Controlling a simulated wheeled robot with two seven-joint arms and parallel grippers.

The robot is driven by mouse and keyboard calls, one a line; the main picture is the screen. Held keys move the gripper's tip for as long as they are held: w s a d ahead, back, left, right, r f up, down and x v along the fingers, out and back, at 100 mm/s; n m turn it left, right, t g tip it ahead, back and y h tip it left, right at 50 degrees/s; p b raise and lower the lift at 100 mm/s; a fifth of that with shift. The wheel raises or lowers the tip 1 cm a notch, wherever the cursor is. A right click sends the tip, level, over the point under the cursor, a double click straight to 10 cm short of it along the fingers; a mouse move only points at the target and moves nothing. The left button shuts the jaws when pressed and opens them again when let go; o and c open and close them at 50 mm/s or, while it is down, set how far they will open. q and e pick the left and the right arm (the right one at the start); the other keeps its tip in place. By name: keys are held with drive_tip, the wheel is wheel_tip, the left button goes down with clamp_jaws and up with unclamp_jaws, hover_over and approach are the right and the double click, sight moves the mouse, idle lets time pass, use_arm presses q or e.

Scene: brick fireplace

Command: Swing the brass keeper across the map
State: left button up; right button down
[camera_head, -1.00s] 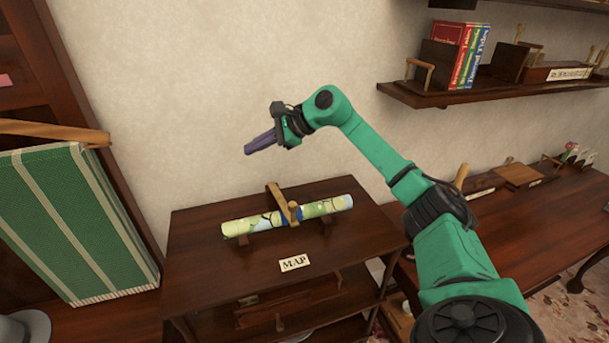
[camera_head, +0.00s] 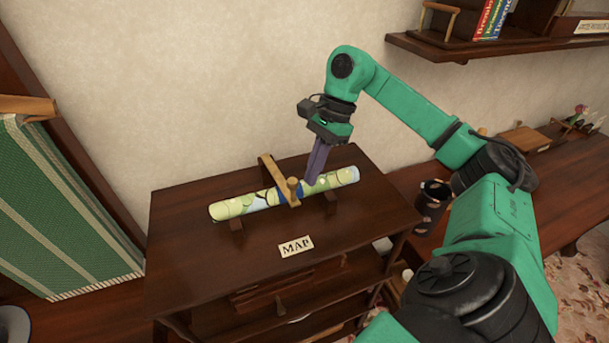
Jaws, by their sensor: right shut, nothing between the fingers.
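The rolled map (camera_head: 240,206) lies on low supports on top of a dark wooden cabinet. The brass keeper (camera_head: 275,172), a flat golden bar with a round knob (camera_head: 292,186), lies across the map near its middle, running from behind the roll to its front. My right gripper (camera_head: 312,182) is shut and empty. It points down with its purple fingertips just right of the keeper's knob, at or just above the map; I cannot tell whether it touches. My left gripper is not in view.
A MAP label (camera_head: 296,247) lies on the cabinet top (camera_head: 200,260) in front of the roll. A green striped panel (camera_head: 60,220) stands at the left. A wall shelf (camera_head: 480,45) with books is at the upper right. A dark cup (camera_head: 432,205) stands right of the cabinet.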

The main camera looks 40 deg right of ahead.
sight(297, 179)
drive_tip(key=a, duration=0.3)
drive_tip(key=shift+s+r+p, duration=0.25)
drive_tip(key=shift+r+p, duration=0.1)
drive_tip(key=shift+w+a+p, duration=0.25)
drive_tip(key=shift+a+p, duration=0.05)
drive_tip(key=shift+a, duration=0.55)
drive_tip(key=shift+d+f, duration=0.1)
drive_tip(key=shift+f, duration=0.05)
